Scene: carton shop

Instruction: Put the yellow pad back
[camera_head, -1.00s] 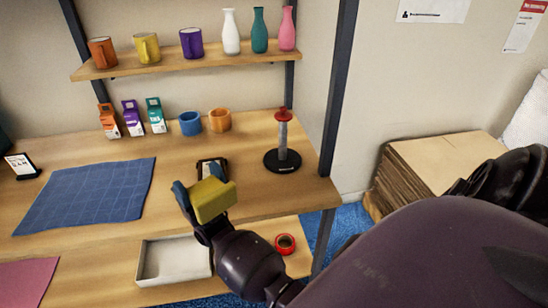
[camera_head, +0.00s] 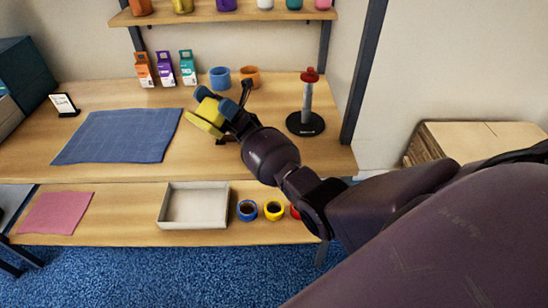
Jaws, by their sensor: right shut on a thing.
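My right gripper (camera_head: 217,104) is shut on the yellow pad (camera_head: 203,120), which is tilted in its jaws. It holds the pad over the wooden tabletop, just right of the blue mat (camera_head: 118,136). A small dark stand (camera_head: 245,92) shows partly behind the gripper; the gripper and wrist hide much of it. I cannot tell whether the pad touches anything under it. My left gripper is not in view.
A black stand with a red-topped post (camera_head: 308,98) is to the right. Several small cartons, a blue cup (camera_head: 220,77) and an orange cup (camera_head: 250,76) line the back. Below are a grey tray (camera_head: 194,227), tape rolls (camera_head: 247,212) and a pink mat (camera_head: 55,213).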

